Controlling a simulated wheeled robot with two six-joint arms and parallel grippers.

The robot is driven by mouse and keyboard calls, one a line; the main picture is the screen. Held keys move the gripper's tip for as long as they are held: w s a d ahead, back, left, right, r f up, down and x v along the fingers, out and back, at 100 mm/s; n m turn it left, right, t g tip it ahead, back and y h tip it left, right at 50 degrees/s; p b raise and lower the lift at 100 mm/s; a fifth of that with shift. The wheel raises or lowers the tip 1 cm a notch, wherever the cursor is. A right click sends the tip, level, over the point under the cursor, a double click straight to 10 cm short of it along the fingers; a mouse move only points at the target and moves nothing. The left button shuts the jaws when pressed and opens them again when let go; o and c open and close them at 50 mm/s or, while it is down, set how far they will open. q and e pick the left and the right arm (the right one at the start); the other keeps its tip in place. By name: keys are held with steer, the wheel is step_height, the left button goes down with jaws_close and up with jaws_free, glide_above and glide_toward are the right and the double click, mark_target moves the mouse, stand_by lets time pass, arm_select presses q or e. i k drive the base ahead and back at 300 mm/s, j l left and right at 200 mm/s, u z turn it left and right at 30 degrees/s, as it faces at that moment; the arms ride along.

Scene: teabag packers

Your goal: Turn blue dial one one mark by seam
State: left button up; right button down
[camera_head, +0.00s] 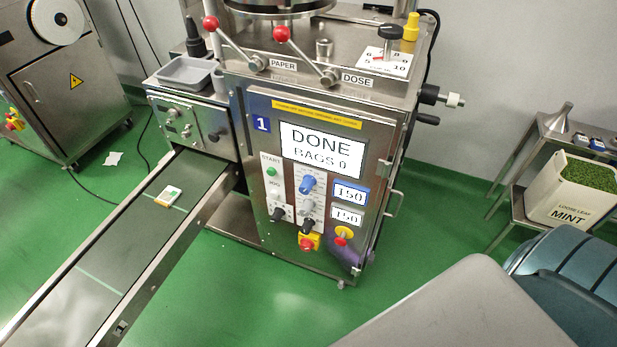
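A blue dial (307,184) is on the front panel of the machine marked 1 (262,125). It sits below the screen (322,151), which reads DONE and BAGS 0. A grey knob (306,207) and a black knob (307,226) are below the blue dial. A blue-framed display (349,193) to its right reads 150, and a second display (346,216) under it also reads 150. The dial's marks are too small to read. Neither of my grippers shows clearly; a grey part and blue-grey parts at the bottom right look like my own body.
A conveyor (120,235) with a small packet (168,196) on it runs to the lower left. Red-knobbed levers (282,34) stand on the machine top. A rack at right holds a MINT bin (550,205). The green floor (430,215) right of the machine is clear.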

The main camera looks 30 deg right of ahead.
mark_target(308, 181)
steer(key=j+z, duration=0.15)
steer(key=z, duration=0.3)
steer(key=j+z, duration=0.1)
steer(key=z, duration=0.35)
